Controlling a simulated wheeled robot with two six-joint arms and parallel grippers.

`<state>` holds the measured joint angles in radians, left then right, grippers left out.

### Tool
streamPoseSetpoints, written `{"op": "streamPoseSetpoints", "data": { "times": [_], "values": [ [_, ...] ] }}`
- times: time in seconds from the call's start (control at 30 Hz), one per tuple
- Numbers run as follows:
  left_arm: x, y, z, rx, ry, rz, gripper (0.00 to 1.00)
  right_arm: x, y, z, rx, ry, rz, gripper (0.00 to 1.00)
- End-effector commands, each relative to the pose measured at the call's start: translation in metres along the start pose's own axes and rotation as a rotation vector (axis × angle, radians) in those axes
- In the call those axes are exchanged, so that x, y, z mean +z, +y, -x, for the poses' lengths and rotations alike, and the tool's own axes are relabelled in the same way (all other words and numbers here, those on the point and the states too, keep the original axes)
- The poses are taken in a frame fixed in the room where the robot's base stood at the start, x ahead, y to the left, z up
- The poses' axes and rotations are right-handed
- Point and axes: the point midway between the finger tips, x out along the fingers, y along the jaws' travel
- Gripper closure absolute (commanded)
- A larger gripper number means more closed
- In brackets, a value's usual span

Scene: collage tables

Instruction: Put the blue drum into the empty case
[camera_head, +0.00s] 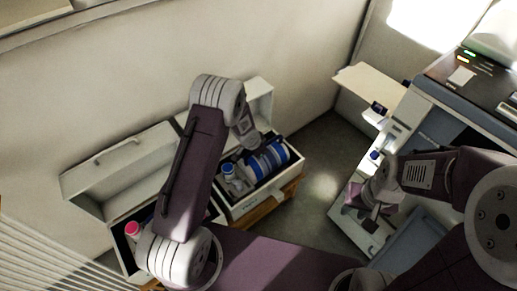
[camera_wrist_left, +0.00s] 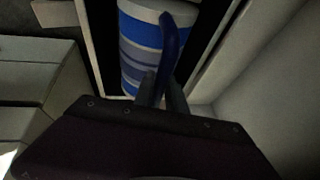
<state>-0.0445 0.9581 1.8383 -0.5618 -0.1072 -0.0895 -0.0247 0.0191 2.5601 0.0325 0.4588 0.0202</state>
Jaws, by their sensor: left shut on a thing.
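The blue drum (camera_head: 275,158), banded in blue, white and grey, lies in the right-hand open case (camera_head: 285,185) in the head view. It also shows in the left wrist view (camera_wrist_left: 140,42) between the case walls. My left gripper (camera_wrist_left: 163,88) is shut on the drum, at a dark blue upright part like a handle; the exact contact is partly hidden. A second open case (camera_head: 118,255) stands to the left, its inside partly covered by my left arm; a pink-capped thing (camera_head: 132,229) shows in it. My right gripper (camera_head: 366,206) is away at the right, its opening unclear.
A bottle-like thing with a blue cap (camera_head: 229,170) is beside the drum in the right-hand case. The raised lids (camera_head: 125,165) stand against the wall. A grey machine (camera_head: 445,110) with a shelf is at the right. Bare floor (camera_head: 325,165) lies between.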

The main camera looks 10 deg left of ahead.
Motion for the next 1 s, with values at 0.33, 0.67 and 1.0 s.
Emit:
{"op": "streamPoseSetpoints", "data": {
  "times": [0.33, 0.67, 1.0],
  "values": [
    [0.001, 0.001, -0.002, 0.0, 0.0, 0.0, 0.62, 0.0, 0.0, -0.002, 0.0, 0.0, 0.0, 0.68],
    [-0.002, -0.001, 0.018, -0.001, 0.001, 0.0, 0.62, -0.001, 0.0, 0.008, 0.0, 0.0, 0.0, 0.68],
    [-0.002, -0.002, 0.104, -0.001, 0.001, 0.0, 0.62, -0.004, -0.001, 0.043, 0.0, 0.0, 0.0, 0.68]
  ]
}}
